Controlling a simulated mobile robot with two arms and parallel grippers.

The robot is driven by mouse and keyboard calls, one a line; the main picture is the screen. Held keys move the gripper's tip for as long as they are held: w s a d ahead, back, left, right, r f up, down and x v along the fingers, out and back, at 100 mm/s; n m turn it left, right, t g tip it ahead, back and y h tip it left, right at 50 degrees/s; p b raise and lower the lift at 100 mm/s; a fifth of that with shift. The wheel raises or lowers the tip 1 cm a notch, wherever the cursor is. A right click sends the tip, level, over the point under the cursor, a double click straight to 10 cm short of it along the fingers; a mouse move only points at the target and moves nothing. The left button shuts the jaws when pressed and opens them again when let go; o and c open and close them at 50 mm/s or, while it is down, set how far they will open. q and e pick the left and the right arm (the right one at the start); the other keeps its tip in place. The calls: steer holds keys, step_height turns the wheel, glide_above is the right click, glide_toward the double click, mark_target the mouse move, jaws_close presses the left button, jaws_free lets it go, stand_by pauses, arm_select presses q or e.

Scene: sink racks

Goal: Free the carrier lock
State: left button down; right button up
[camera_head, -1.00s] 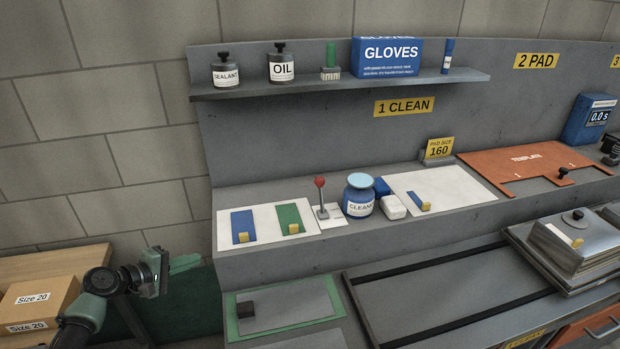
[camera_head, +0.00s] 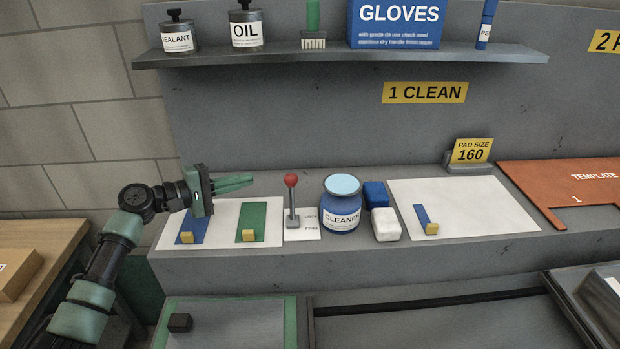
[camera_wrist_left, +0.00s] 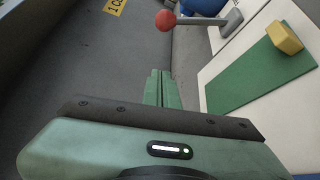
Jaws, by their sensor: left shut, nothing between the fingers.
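The lock lever with a red ball knob (camera_head: 291,181) stands upright on a small white plate (camera_head: 303,231) printed "LOCK" with a second, hard-to-read word below. It sits on the ledge under the "1 CLEAN" sign. My left gripper (camera_head: 250,181) is shut and empty, its green fingers pointing right toward the knob, a short gap to its left. In the left wrist view the closed fingertips (camera_wrist_left: 162,78) show just below the red knob (camera_wrist_left: 166,20), not visibly touching it. The carrier itself I cannot pick out for certain. My right gripper is not in view.
Left of the lever, a white board carries a blue strip (camera_head: 194,225) and a green strip (camera_head: 252,221). Right of it stand the cleaner jar (camera_head: 342,204), a blue block (camera_head: 375,194) and a white block (camera_head: 386,225). A shelf (camera_head: 340,56) with bottles and gloves overhangs behind.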

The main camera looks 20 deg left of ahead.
mark_target(292, 196)
arm_select(q)
steer(key=shift+w+d, duration=0.25)
steer(key=shift+w, duration=0.1)
steer(key=shift+w+d+r, duration=0.1)
steer(key=p+x, duration=0.2)
steer(key=x, duration=0.1)
steer(key=shift+w+r, duration=0.1)
steer(key=shift+r, duration=0.15)
steer(key=p+x, duration=0.1)
steer(key=x, duration=0.4)
steer(key=shift+d+f, duration=0.1)
steer(key=shift+d, duration=0.05)
steer(key=s+d+p, duration=0.2)
steer(key=p, duration=0.1)
steer(key=shift+s+r, duration=0.4)
steer(key=shift+s+d, duration=0.1)
steer(key=shift+s, duration=0.05)
steer(key=shift+d+f, duration=0.1)
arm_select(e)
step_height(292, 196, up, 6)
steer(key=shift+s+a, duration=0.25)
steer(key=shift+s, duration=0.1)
